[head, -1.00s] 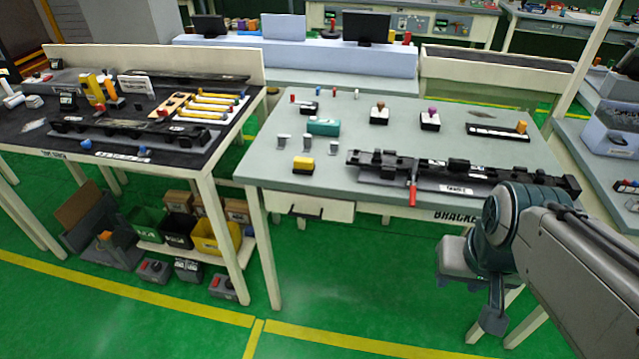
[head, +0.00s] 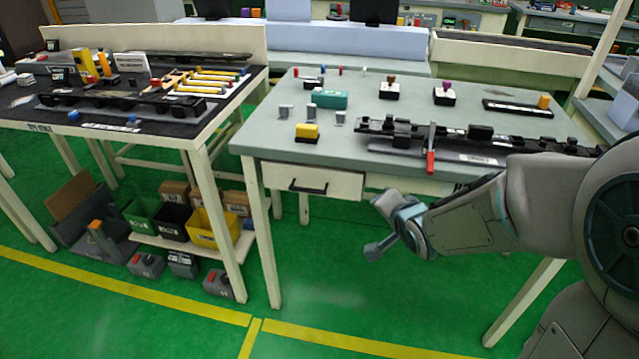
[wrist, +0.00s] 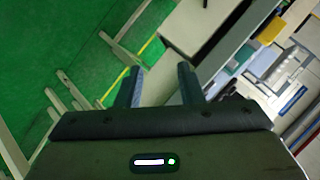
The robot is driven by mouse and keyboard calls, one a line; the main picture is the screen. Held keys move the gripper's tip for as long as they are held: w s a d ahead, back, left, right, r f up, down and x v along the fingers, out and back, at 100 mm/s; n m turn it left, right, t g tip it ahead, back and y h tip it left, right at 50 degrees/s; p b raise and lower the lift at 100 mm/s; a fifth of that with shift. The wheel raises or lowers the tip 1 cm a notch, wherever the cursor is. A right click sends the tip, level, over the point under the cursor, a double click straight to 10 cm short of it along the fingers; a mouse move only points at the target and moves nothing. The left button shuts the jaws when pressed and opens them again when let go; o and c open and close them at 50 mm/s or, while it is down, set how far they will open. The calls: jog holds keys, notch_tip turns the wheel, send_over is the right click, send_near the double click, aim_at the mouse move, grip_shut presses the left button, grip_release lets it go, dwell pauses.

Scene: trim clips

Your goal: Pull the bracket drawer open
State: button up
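The bracket drawer (head: 338,184) is a cream-white front under the left part of the grey workbench top (head: 262,140). It looks shut. Its black bar handle (head: 308,188) faces me. My gripper (head: 378,226) is to the right of the handle and a little lower, apart from the drawer, in front of the bench. In the wrist view my gripper (wrist: 161,85) has its two fingers spread with nothing between them. The pale drawer front (wrist: 192,30) shows beyond the fingers in that view, tilted, with the dark handle (wrist: 205,3) cut by the top edge.
On the bench are a yellow block (head: 307,130), a teal block (head: 330,99) and a long black trim part (head: 475,135) with a red-handled clamp (head: 431,160). A dark-topped table (head: 30,100) stands left, with coloured bins below. The green floor before the drawer is clear.

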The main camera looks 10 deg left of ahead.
aim_at(309, 192)
jog(key=a+f+m+t+y+b, duration=0.1)
jog(key=a+f+m+y+b, duration=0.45)
jog(key=a, duration=0.45)
jog(key=shift+n+y, duration=0.75)
jog(key=shift+y, duration=0.2)
jog(key=b+x, duration=0.1)
jog(key=x, duration=0.3)
jog(key=b+x, duration=0.1)
jog(key=x, duration=0.4)
jog(key=b+x, duration=0.1)
jog(key=x, duration=0.4)
jog(key=shift+w+r, duration=0.3)
grip_shut()
